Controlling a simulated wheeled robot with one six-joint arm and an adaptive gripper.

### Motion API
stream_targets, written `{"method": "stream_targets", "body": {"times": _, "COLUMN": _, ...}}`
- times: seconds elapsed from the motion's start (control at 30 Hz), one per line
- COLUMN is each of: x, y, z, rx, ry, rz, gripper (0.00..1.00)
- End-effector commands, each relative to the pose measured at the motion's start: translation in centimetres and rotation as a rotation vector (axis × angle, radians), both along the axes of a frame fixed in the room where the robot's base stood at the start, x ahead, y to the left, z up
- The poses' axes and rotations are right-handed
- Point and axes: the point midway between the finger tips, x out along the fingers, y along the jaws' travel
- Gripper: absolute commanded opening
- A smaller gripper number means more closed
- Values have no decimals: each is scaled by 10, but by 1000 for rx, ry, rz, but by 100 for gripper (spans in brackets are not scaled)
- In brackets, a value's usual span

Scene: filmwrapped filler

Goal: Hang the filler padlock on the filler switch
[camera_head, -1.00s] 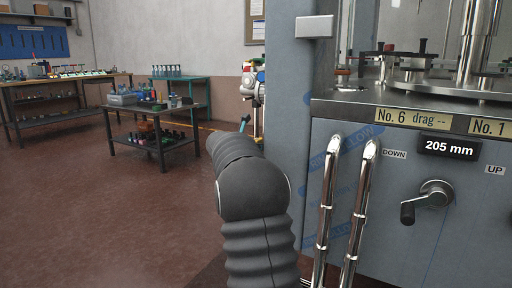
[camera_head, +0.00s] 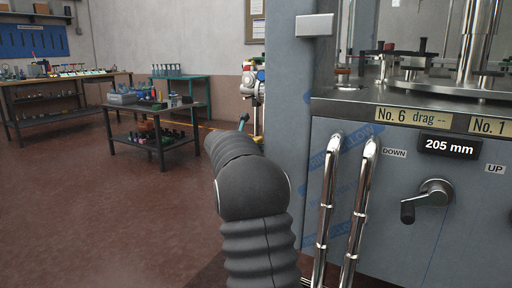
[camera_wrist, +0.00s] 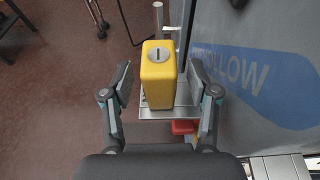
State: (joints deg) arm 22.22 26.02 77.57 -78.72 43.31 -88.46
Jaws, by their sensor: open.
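In the wrist view, a yellow block (camera_wrist: 158,75) with a round slotted disc on its top face looks like the filler padlock. It stands on or just over a grey metal plate (camera_wrist: 168,113); contact is hard to judge. My gripper (camera_wrist: 160,80) is open, with one finger on each side of the yellow block and a visible gap on both sides. No shackle can be made out. A red part (camera_wrist: 182,127) shows below the plate; I cannot tell whether it belongs to the switch. In the head view, my arm hides most of the gripper, and the padlock cannot be made out.
The grey filler machine (camera_head: 350,220) fills the right, with two chrome pipes (camera_head: 326,215) and a black crank (camera_head: 428,202) on its front. Its panel stands close to my right finger. A low bench (camera_head: 160,140) stands at the left back. The floor (camera_head: 90,225) between is clear.

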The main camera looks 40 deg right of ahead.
Motion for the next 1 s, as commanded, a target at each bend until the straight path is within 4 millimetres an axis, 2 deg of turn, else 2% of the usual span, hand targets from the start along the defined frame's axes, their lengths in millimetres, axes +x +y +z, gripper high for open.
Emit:
{"method": "stream_targets", "body": {"times": 0.4, "x": -28, "y": 69, "z": 24, "rx": 0, "ry": -2, "rz": 4, "gripper": 60}}
{"method": "stream_targets", "body": {"times": 0.53, "x": -35, "y": 85, "z": 29, "rx": 0, "ry": -1, "rz": 3, "gripper": 60}}
{"method": "stream_targets", "body": {"times": 0.73, "x": -41, "y": 97, "z": 33, "rx": 0, "ry": 0, "rz": 1, "gripper": 60}}
{"method": "stream_targets", "body": {"times": 1.0, "x": -42, "y": 99, "z": 34, "rx": 7, "ry": -16, "rz": -5, "gripper": 60}}
